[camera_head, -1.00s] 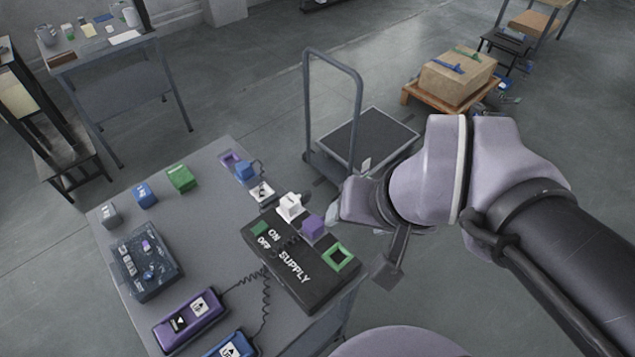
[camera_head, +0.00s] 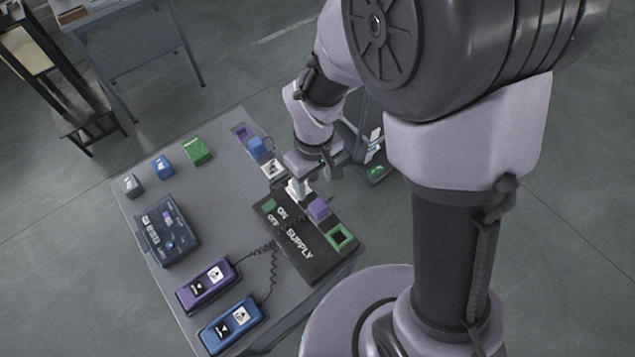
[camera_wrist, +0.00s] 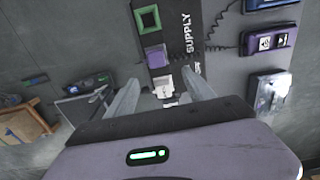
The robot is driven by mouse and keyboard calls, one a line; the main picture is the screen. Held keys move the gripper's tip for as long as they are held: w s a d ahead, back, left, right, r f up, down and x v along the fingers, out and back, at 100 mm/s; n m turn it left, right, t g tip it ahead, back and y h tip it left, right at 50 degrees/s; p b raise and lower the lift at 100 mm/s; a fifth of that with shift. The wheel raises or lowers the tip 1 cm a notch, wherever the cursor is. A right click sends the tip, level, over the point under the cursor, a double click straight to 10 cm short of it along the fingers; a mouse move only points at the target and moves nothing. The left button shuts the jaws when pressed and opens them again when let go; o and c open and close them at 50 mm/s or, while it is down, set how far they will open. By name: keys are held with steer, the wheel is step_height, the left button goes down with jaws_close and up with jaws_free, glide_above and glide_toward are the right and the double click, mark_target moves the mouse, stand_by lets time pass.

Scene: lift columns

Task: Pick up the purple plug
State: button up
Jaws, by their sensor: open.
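The purple plug (camera_head: 318,208) sits on the black supply box (camera_head: 296,247), between a white plug (camera_head: 297,189) and a green-framed socket (camera_head: 341,237). In the wrist view the purple plug (camera_wrist: 156,57) stands beyond the fingertips, with the white plug (camera_wrist: 163,84) nearer, between the fingers. My gripper (camera_wrist: 157,78) is open and empty there, its two fingers spread wide. In the head view my gripper (camera_head: 301,178) is above the white plug, beside the purple one; its fingers are mostly hidden.
Green (camera_head: 197,151), blue and grey blocks stand at the left. A clear box (camera_head: 168,230) and purple (camera_head: 207,286) and blue pendants with coiled cords lie nearer. A trolley stands behind the arm.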

mark_target(318, 205)
steer(key=f+b, duration=0.1)
steer(key=f, duration=0.3)
steer(key=f+b, duration=0.1)
steer(key=f, duration=0.4)
steer(key=f+b, duration=0.1)
steer(key=f, duration=0.4)
steer(key=shift+w+d+f+b, duration=0.15)
steer(key=shift+d+b, duration=0.15)
steer(key=shift+d, duration=0.1)
steer(key=shift+c, duration=0.2)
jaws_close()
steer(key=shift+r, duration=0.6)
steer(key=r, duration=0.1)
steer(key=a+r+p, duration=0.1)
steer(key=shift+s+r, duration=0.2)
steer(key=shift+r, duration=0.2)
steer(key=s+a+r+p, duration=0.1)
steer(key=s+a, duration=0.5)
steer(key=a, duration=0.7)
steer(key=shift+s+a+r+p, duration=0.1)
steer(key=shift+a+r+p, duration=0.05)
steer(key=shift+r+p, duration=1)
steer(key=shift+s+a+r+p, duration=0.1)
steer(key=shift+r+p, duration=0.6)
steer(key=shift+r, duration=0.8)
